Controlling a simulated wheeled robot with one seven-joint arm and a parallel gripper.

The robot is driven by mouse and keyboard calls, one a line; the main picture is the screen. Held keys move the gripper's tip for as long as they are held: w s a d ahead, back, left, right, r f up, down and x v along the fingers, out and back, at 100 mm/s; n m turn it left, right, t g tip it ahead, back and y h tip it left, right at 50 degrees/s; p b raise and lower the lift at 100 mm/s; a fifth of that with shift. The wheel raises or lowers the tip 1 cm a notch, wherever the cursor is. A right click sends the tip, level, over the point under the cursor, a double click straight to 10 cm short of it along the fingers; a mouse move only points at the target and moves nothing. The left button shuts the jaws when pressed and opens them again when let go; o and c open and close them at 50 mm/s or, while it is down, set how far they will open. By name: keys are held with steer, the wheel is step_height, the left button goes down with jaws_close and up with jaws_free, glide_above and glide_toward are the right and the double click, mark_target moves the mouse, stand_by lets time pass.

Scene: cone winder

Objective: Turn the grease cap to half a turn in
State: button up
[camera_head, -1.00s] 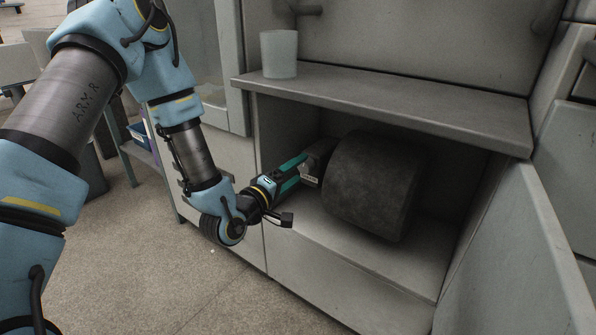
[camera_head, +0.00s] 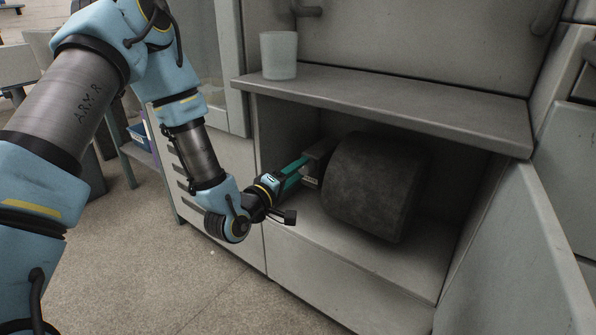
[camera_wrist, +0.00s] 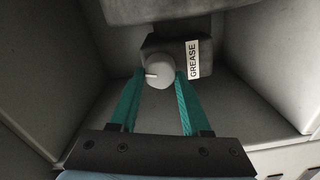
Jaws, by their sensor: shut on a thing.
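The grease cap (camera_wrist: 160,70) is a round grey knob with a short white mark, which points left in the wrist view. It sits on the front of a dark block with a white "GREASE" label (camera_wrist: 193,58). My gripper (camera_wrist: 160,77) has its two teal fingers on either side of the cap and is shut on it. In the head view my gripper (camera_head: 303,162) reaches into the open compartment, to the dark block (camera_head: 318,160) beside the drum. The cap itself cannot be made out there.
The large dark drum (camera_head: 370,187) fills much of the compartment right of my gripper. A shelf (camera_head: 390,102) overhangs it, with a pale cup (camera_head: 279,55) on top. An open door (camera_head: 515,265) stands at the right. The compartment floor in front is clear.

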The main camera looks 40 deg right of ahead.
jaws_close()
steer(key=shift+m, duration=0.8)
steer(key=o, duration=1)
jaws_free()
steer(key=shift+o, duration=0.2)
steer(key=shift+a, duration=0.15)
steer(key=v, duration=1)
steer(key=shift+a, duration=0.25)
steer(key=shift+s, duration=0.1)
